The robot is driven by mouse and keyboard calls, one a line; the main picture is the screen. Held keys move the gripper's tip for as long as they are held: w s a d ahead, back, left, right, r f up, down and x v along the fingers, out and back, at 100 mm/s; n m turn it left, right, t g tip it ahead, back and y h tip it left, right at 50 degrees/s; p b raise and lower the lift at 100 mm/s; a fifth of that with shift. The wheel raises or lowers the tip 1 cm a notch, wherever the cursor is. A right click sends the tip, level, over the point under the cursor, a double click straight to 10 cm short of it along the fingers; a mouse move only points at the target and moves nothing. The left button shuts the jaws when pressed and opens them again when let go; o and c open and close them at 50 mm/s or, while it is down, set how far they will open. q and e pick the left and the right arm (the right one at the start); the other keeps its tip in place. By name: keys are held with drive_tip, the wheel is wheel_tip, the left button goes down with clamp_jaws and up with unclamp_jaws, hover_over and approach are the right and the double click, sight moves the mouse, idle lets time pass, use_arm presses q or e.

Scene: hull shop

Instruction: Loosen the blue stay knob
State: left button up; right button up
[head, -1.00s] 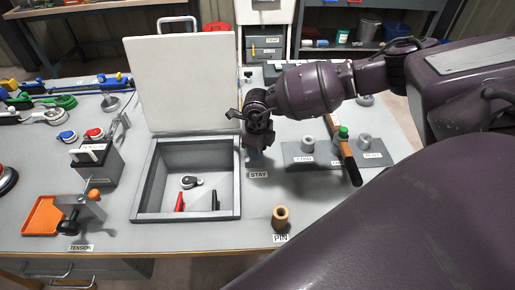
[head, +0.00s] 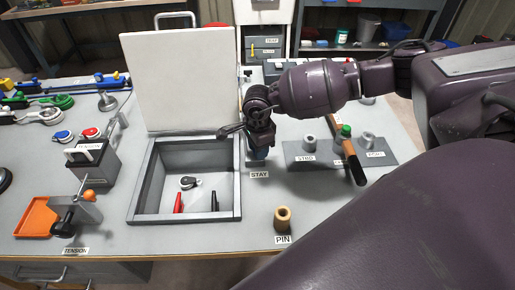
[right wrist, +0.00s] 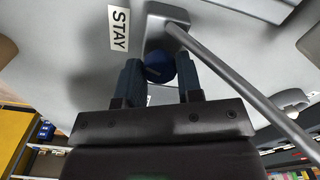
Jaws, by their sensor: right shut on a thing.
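The blue stay knob (right wrist: 159,68) is a round blue piece beside the STAY label (right wrist: 119,29) in the right wrist view. My right gripper (right wrist: 160,82) has its two dark blue fingers on either side of the knob and is shut on it. In the head view my right gripper (head: 260,152) points down just behind the STAY label (head: 259,175), where the wrist and fingers mostly hide the knob. A thin grey rod (right wrist: 235,82) runs from the stay's block past the right finger. My left gripper is not in view.
An open grey bin (head: 139,200) with its pale lid (head: 178,80) raised stands left of the gripper. A grey block (head: 300,152) with posts and a green-topped handle (head: 352,158) is to the right. A tan pin (head: 282,218) stands in front.

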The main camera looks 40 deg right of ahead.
drive_tip(key=n, duration=0.2)
drive_tip(key=shift+f+n+b, duration=0.1)
drive_tip(key=shift+n+b, duration=0.6)
drive_tip(key=shift+n, duration=0.6)
drive_tip(key=n, duration=0.2)
drive_tip(key=shift+n+b, duration=0.3)
drive_tip(key=shift+b, duration=0.1)
drive_tip(key=shift+n+b, duration=0.35)
drive_tip(key=shift+n, duration=1.15)
drive_tip(key=o, duration=0.9)
